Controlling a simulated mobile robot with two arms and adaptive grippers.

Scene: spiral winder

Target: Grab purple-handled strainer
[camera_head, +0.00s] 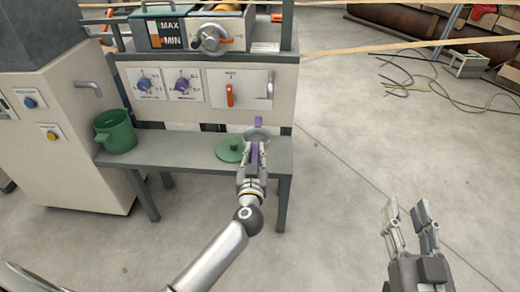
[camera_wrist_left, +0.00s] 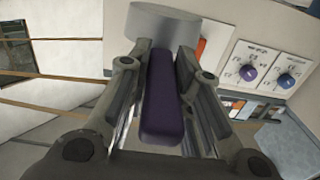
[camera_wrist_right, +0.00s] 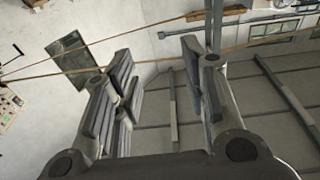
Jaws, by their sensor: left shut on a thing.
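The strainer has a grey bowl (camera_head: 257,134) and a purple handle (camera_wrist_left: 162,95). My left gripper (camera_head: 254,150) is shut on the purple handle, which lies between its fingers in the left wrist view. In the head view the strainer is at the right part of the grey bench, beside and partly in front of a green lid. In the left wrist view the grey bowl (camera_wrist_left: 165,22) shows beyond the fingertips. I cannot tell whether the strainer touches the bench. My right gripper (camera_head: 406,212) is open and empty over the floor at the right.
The grey bench (camera_head: 185,148) carries a green pot (camera_head: 115,133) at its left and the green lid (camera_head: 229,151). Behind it stands a machine panel with knobs (camera_head: 182,85) and an orange lever (camera_head: 229,95). Cables (camera_head: 405,75) lie on the floor at upper right.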

